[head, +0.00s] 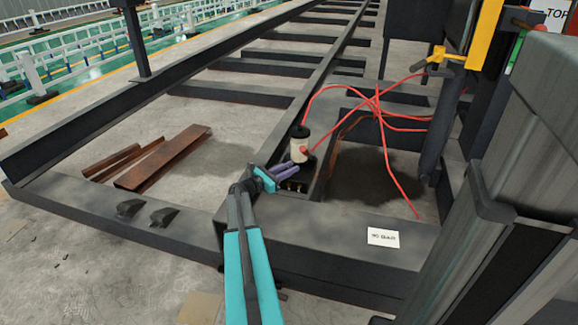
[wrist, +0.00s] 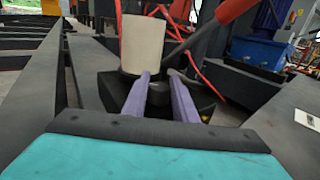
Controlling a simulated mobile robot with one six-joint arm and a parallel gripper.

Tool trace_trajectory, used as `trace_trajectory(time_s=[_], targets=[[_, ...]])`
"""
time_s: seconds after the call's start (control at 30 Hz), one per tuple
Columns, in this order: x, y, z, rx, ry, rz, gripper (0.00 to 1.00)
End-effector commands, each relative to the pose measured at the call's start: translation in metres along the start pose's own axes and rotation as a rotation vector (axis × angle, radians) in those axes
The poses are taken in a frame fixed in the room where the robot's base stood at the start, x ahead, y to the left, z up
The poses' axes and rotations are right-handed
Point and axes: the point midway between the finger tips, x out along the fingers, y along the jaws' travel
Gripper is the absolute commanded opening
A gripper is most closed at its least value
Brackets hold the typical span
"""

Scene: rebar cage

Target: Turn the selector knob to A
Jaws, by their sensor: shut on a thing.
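My gripper (head: 289,167) reaches the small dark unit beside the white cylinder, with its purple fingers pointing away from me. In the wrist view my gripper (wrist: 159,75) has its two fingertips close around a dark piece (wrist: 156,69), which looks like the selector knob. The fingers hide much of it, and I cannot read a pointer or a letter A. The white cylinder (wrist: 142,44) stands just behind the fingertips. A red-gripped lever (wrist: 236,10) slants up to the right from near the same spot; its red end (head: 304,150) also shows in the head view.
Red hoses (head: 377,105) loop over the dark frame to the right. A white label plate (head: 383,237) lies on the front beam. Rusty bars (head: 163,160) lie on the floor at left. A grey column (head: 500,210) stands close at right. A yellow post (head: 485,30) rises behind.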

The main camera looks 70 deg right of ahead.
Motion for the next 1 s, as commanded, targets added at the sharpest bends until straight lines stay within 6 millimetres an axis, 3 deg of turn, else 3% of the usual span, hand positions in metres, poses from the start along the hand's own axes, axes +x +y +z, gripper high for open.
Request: trace_trajectory(time_s=[0.4, 0.97, 1.0], targets=[[-0.001, -0.0024, -0.0006, -0.001, 0.001, 0.206, 0.03], [-0.0004, -0.0002, -0.001, 0.0, 0.001, 0.246, 0.03], [-0.0003, -0.0003, -0.001, 0.0, 0.001, 0.246, 0.29]])
